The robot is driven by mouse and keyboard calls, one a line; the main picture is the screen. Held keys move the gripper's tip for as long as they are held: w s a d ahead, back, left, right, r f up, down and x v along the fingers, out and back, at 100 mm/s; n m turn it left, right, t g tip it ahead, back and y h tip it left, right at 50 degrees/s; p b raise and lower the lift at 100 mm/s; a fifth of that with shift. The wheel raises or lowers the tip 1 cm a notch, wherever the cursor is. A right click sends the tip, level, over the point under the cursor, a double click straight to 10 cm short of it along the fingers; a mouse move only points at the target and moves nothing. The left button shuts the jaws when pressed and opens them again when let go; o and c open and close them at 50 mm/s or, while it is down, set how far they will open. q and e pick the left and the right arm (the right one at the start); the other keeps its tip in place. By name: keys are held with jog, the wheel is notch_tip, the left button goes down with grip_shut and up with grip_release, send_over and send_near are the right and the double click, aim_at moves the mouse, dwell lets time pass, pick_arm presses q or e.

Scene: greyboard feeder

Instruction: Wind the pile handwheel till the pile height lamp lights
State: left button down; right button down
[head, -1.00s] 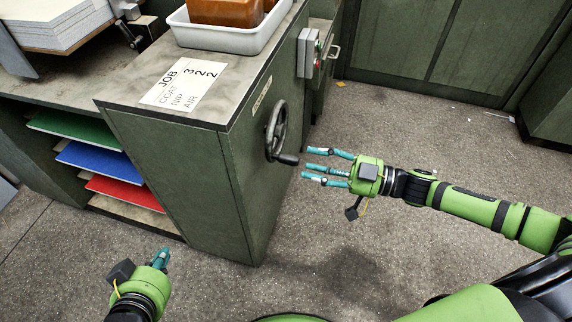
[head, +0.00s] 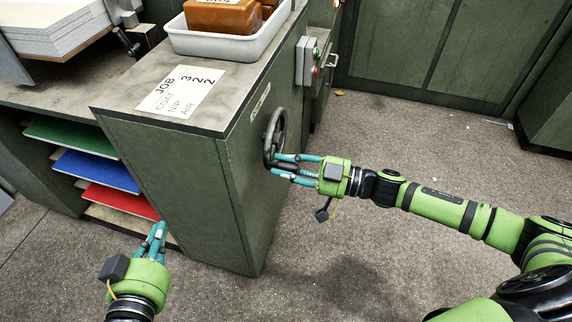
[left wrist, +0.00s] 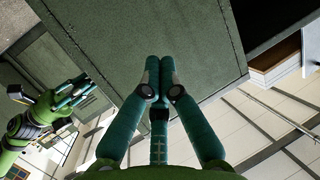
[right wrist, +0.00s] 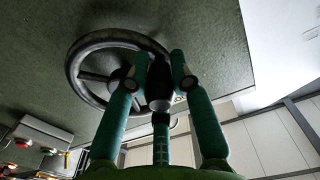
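The dark pile handwheel (head: 275,135) is on the green cabinet's side panel; it also shows in the right wrist view (right wrist: 92,48). My right gripper (head: 273,163) is at the wheel's lower rim. In the right wrist view its fingers (right wrist: 159,66) lie close on both sides of the wheel's black crank handle (right wrist: 158,88), which sits between them. My left gripper (head: 160,232) is away from the wheel, near the cabinet's front-left; its fingertips meet, empty, in the left wrist view (left wrist: 159,66). I cannot tell which lamp is the pile height lamp.
A grey control box (head: 306,62) with small red and green parts is on the cabinet side beyond the wheel. A white tray (head: 212,44) with brown blocks and a job card (head: 182,92) lie on top. Coloured sheets (head: 98,168) fill shelves at left.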

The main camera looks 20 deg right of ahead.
aim_at(272, 139)
jog(key=shift+r, duration=0.1)
